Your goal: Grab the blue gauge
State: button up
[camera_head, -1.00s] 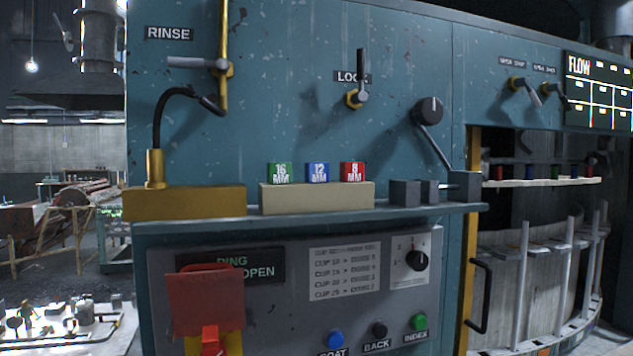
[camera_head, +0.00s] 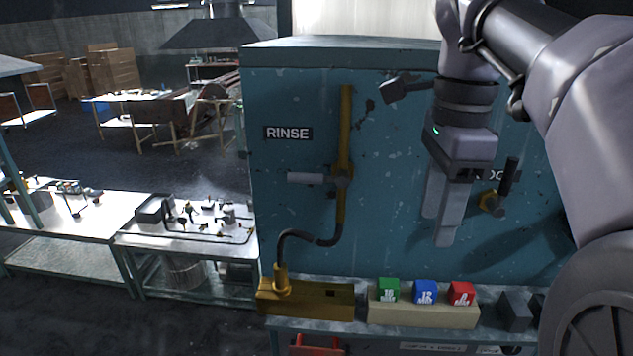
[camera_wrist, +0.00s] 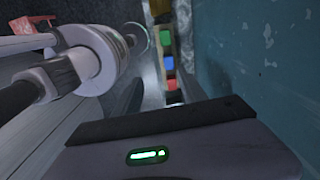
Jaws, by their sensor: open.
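The blue gauge (camera_head: 425,292) is a small blue block with white lettering. It stands on a beige block (camera_head: 423,312) on the ledge, between a green gauge (camera_head: 389,290) and a red gauge (camera_head: 461,293). My gripper (camera_head: 436,238) is open and empty, pointing down in front of the teal panel, above the blue gauge and apart from it. In the wrist view the blue gauge (camera_wrist: 169,63) shows in a row with the green gauge (camera_wrist: 166,38) and the red gauge (camera_wrist: 171,84). The wrist housing hides the lower part of that view.
A brass block (camera_head: 318,299) with a bent hose is left of the gauges, and dark blocks (camera_head: 513,311) are right of them. A brass valve lever (camera_head: 492,203) sticks out right of my gripper. The rinse pipe (camera_head: 343,140) runs up the panel on the left.

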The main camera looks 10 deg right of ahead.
jog(key=w+d+r, duration=0.1)
jog(key=r, duration=0.1)
jog(key=b, duration=0.4)
send_over(427, 285)
jog(key=s+a, duration=0.1)
notch_tip(427, 285, down, 10)
jog(key=shift+m, duration=0.3)
jog(key=f, duration=0.2)
jog(key=f+b, duration=0.1)
jog(key=f, duration=0.2)
jog(key=w+d+f, duration=0.1)
jog(key=f, duration=0.1)
jog(key=shift+f, duration=0.3)
jog(key=shift+w+f, duration=0.1)
jog(key=shift+f, duration=0.05)
grip_shut()
